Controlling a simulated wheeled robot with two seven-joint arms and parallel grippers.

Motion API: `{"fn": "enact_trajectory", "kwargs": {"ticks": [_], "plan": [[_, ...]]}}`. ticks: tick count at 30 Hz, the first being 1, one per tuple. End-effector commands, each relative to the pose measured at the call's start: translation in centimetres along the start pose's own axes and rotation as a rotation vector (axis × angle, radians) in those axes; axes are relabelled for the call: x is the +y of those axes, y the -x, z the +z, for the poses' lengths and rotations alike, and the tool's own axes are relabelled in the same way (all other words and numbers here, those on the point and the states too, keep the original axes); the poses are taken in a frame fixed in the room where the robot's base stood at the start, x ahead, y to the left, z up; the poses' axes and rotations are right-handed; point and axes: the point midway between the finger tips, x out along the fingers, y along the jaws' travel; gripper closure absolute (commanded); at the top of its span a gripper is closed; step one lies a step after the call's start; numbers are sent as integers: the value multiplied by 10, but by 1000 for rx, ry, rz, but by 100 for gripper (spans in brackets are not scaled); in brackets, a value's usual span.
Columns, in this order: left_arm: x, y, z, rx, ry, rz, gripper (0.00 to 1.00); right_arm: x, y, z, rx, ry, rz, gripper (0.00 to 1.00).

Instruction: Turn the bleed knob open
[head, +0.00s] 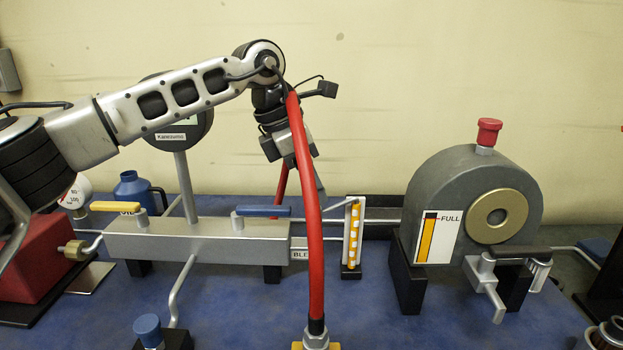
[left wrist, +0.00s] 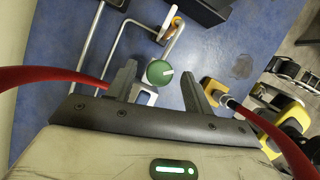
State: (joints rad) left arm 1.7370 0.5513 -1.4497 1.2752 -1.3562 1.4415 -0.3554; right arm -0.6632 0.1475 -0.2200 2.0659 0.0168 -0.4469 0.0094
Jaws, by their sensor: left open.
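The bleed knob (left wrist: 159,73) is a round green knob with a white pointer mark in the left wrist view. I cannot see it in the head view, where the red hose partly covers a label starting "BLE" (head: 301,255) at the right end of the grey manifold (head: 190,240). My left gripper (head: 318,188) points down above this end, partly behind the hose. In the left wrist view, its open fingers (left wrist: 160,78) have the green knob between them in the picture, with gaps on both sides. I cannot tell whether the fingertips are down at its height. My right gripper is not in view.
A red hose (head: 308,200) arches upright in front of my left gripper. A yellow-and-white gauge strip (head: 352,232) stands just right of it. Blue (head: 262,211) and yellow (head: 116,206) lever handles sit on the manifold. A grey drum housing (head: 440,190) stands at right.

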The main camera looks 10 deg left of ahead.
Motion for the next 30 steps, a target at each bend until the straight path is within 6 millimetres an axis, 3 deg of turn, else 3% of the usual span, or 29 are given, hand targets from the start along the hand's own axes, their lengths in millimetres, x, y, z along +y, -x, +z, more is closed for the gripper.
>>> {"fn": "enact_trajectory", "kwargs": {"ticks": [11, 15, 16, 30], "plan": [[0, -6, 0, 1, 0, 0, 48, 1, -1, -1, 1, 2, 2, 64], [0, -6, 0, 1, 0, 0, 87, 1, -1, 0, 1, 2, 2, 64], [0, -6, 0, 1, 0, -1, 92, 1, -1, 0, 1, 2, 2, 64], [-1, -7, -1, -1, 81, 35, 92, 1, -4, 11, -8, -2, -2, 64]]}}
